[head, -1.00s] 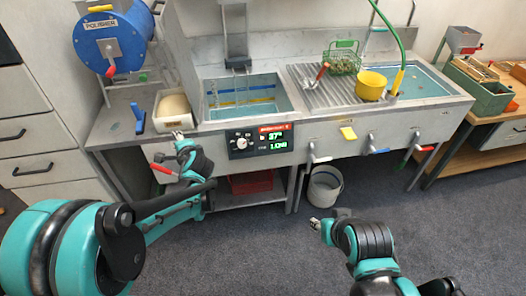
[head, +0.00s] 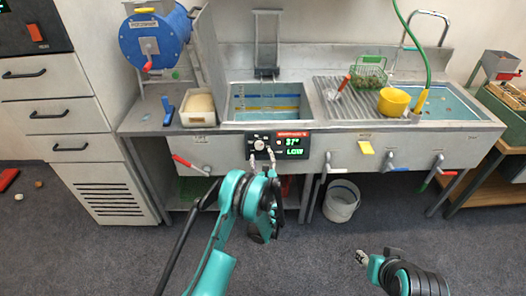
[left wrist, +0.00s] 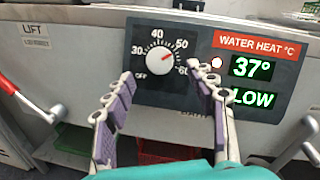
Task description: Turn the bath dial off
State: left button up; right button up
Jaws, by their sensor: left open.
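The bath dial (left wrist: 162,61) is a round light knob with a red pointer on a dark control panel (left wrist: 150,100). The pointer aims up and right, between the 50 and 60 marks; OFF is at lower left. It also shows in the head view (head: 259,144). The display (left wrist: 252,67) reads 37° and LOW. My left gripper (left wrist: 159,76) is open in front of the panel, its fingertips below and to either side of the dial; contact cannot be told. It also shows in the head view (head: 262,162). My right gripper (head: 364,257) is low over the floor, its jaws too small to judge.
The bath (head: 234,113) is behind the panel. A red-handled lever (head: 188,165) is to its left, marked LIFT. More levers (head: 393,161) line the front to the right. A white bucket (head: 341,203) stands on the floor below.

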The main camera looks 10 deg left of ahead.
aim_at(259, 147)
pick_arm(q)
jog(key=b+x, duration=0.1)
jog(key=x, duration=0.4)
jog(key=shift+w, duration=0.2)
jog(key=c, duration=1.2)
